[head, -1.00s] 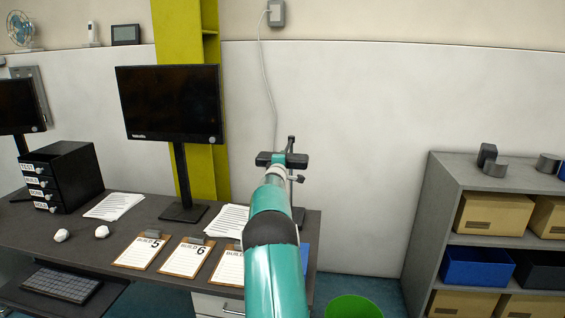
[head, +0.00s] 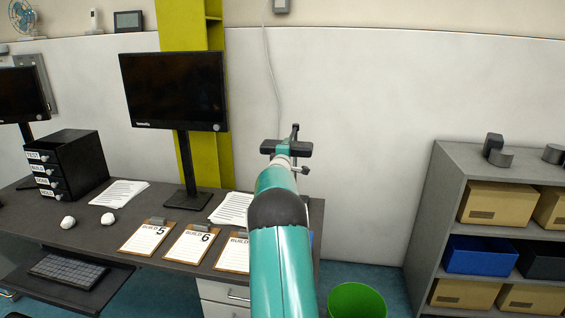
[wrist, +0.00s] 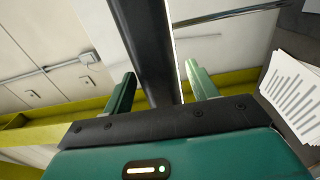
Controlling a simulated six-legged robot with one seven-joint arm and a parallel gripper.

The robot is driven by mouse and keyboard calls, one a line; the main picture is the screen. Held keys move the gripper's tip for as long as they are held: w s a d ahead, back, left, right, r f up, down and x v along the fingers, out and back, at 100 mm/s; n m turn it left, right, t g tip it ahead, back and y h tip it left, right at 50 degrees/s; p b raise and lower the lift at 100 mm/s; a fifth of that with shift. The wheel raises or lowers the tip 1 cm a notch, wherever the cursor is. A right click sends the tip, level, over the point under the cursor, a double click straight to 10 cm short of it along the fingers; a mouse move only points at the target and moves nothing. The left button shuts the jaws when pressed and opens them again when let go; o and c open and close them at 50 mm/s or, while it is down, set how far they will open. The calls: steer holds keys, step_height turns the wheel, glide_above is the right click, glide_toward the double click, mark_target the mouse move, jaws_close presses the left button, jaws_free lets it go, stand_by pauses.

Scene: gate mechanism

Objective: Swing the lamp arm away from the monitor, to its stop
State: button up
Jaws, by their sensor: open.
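My gripper (head: 286,149) is in front of the pale wall, right of the monitor (head: 173,91), and its fingers are hard to make out in the head view. In the wrist view my gripper (wrist: 160,90) is open, with a green finger on each side of a long dark bar (wrist: 145,40), which appears to be the lamp arm. The bar runs from the top edge down between the fingers, with a gap visible on both sides. A bright strip lines its right edge. In the head view my arm hides most of the lamp, including its base.
The desk (head: 60,227) holds clipboards (head: 190,246), paper sheets (head: 118,194) and a black drawer unit (head: 66,165). A grey shelf (head: 432,215) with boxes stands at the right. A green bin (head: 356,300) is on the floor. The wall between desk and shelf is clear.

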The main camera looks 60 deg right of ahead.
steer(key=v, duration=1.1)
steer(key=shift+w, duration=0.1)
steer(key=s+a+r+m+g+y, duration=0.1)
steer(key=s+a+r+m+g, duration=0.2)
steer(key=a, duration=0.7)
steer(key=a+r+m+g+y, duration=0.1)
steer(key=a+r+m, duration=0.3)
steer(key=a, duration=0.7)
steer(key=s+a+f+y, duration=0.3)
steer(key=s+a+y, duration=0.1)
steer(key=a, duration=1)
steer(key=s+a+f+n+t+y, duration=0.1)
steer(key=s+a+f+y, duration=0.2)
steer(key=a, duration=1.1)
steer(key=s+a+f+n+t+y, duration=0.1)
steer(key=s+a+f+y, duration=0.2)
steer(key=s+a+y, duration=0.4)
steer(key=s+a, duration=0.2)
steer(key=a, duration=0.5)
steer(key=shift+s+d, duration=0.1)
steer(key=c, duration=0.5)
steer(key=shift+d, duration=0.1)
